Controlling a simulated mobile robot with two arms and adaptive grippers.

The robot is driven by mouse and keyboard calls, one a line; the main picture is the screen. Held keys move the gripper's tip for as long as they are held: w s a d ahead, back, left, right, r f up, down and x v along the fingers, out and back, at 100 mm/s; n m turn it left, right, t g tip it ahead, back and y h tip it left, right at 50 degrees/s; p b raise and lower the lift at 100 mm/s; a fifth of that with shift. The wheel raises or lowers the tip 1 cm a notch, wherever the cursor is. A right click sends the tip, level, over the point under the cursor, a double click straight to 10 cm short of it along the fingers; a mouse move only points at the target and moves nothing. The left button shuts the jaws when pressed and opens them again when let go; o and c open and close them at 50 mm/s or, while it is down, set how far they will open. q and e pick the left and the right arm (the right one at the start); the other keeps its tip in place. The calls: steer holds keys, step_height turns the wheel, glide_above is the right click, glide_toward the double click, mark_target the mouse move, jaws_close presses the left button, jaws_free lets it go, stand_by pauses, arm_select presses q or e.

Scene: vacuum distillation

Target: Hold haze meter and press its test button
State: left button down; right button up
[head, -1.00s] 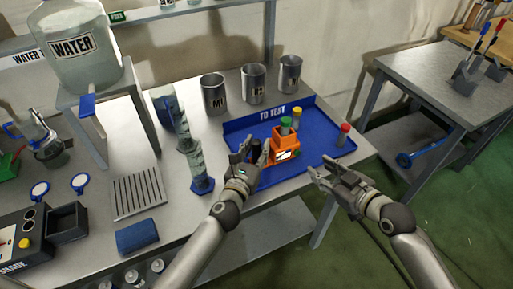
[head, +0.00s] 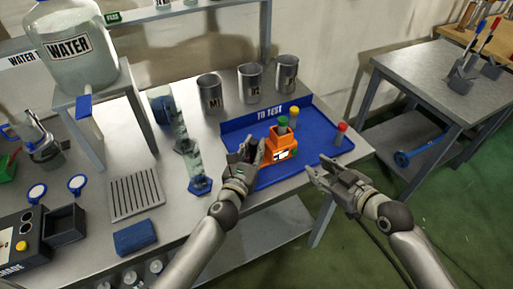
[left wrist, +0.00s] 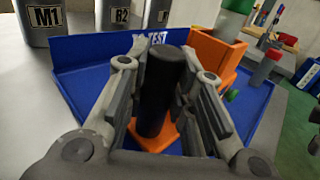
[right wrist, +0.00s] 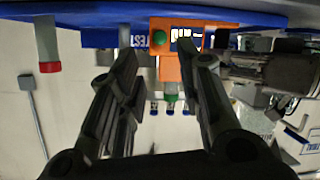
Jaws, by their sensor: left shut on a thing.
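The orange haze meter (head: 284,146) stands on the blue tray, its small lit screen facing the front and a green-capped vial (head: 283,123) in its top. Its black handle (left wrist: 160,92) is between the fingers of my left gripper (head: 250,153), which is shut on it. The orange body (left wrist: 212,55) shows behind the fingers in the left wrist view. A round green button (right wrist: 161,41) shows on the orange front in the right wrist view. My right gripper (head: 317,168) is open and empty, apart from the meter, in front and to its right.
The blue tray (head: 235,128) marked "TO TEST" also holds a red-capped vial (head: 341,133) and a yellow-capped vial (head: 294,116). Metal beakers (head: 250,82) stand behind it. Glass cylinders (head: 192,165) stand left of it. The tray's right front is clear.

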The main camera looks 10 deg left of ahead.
steer(key=shift+s+m, duration=0.1)
steer(key=shift+m, duration=0.4)
steer(key=c, duration=0.5)
steer(key=shift+s+d+m, duration=0.1)
steer(key=shift+d+m, duration=0.05)
steer(key=shift+m, duration=0.55)
jaws_close()
steer(key=s+d+m, duration=0.1)
steer(key=m, duration=0.5)
steer(key=s+d+m, duration=0.1)
steer(key=m, duration=0.5)
steer(key=s+d+m+t, duration=0.1)
steer(key=m, duration=0.6)
steer(key=shift+s+d+f, duration=0.15)
steer(key=shift+s+d, duration=0.05)
steer(key=shift+d, duration=0.2)
